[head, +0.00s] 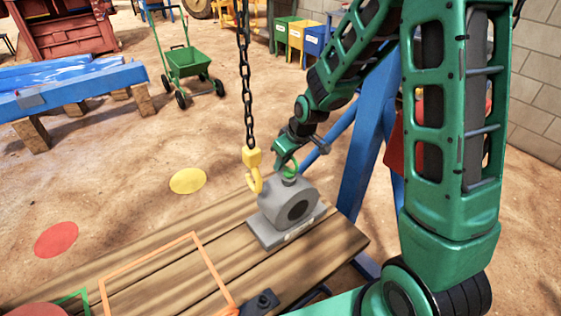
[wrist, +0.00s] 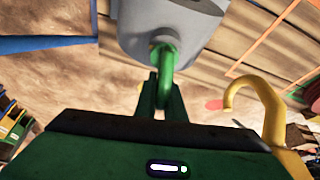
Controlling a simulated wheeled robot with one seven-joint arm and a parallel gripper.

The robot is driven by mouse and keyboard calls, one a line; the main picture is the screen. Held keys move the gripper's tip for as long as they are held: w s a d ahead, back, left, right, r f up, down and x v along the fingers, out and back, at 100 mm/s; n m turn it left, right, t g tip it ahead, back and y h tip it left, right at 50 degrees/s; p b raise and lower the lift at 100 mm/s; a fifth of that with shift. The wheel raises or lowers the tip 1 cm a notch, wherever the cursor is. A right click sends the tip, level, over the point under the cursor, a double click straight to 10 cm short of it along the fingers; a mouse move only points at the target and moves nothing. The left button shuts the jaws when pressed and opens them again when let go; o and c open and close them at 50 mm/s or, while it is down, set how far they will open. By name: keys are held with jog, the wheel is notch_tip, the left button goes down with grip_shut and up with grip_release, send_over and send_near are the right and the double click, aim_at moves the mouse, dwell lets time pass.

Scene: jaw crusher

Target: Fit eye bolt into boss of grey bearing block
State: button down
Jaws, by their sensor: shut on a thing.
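The grey bearing block (head: 273,213) stands upright on the wooden bench near its far right end, its dark bore facing the front right. The green eye bolt (head: 291,172) is at the boss on top of the block. My gripper (head: 284,160) is above the boss, shut on the eye bolt's ring. In the wrist view the fingers (wrist: 160,92) meet the green ring of the eye bolt (wrist: 165,60), which meets the grey boss of the block (wrist: 205,12). The shank is hidden, so I cannot tell how deep it sits.
A yellow hook (head: 253,172) hangs on a black chain (head: 245,80) just left of the block; it also shows in the wrist view (wrist: 270,105). A blue post (head: 365,150) stands behind the bench. An orange outline (head: 150,258) marks clear planks (head: 165,285) to the left.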

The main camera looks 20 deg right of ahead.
aim_at(291, 156)
jog(key=shift+f, duration=0.45)
jog(key=c, duration=1.8)
grip_release()
jog(key=shift+o, duration=0.2)
jog(key=v, duration=1)
jog(key=shift+s+r, duration=0.1)
jog(key=shift+r, duration=0.15)
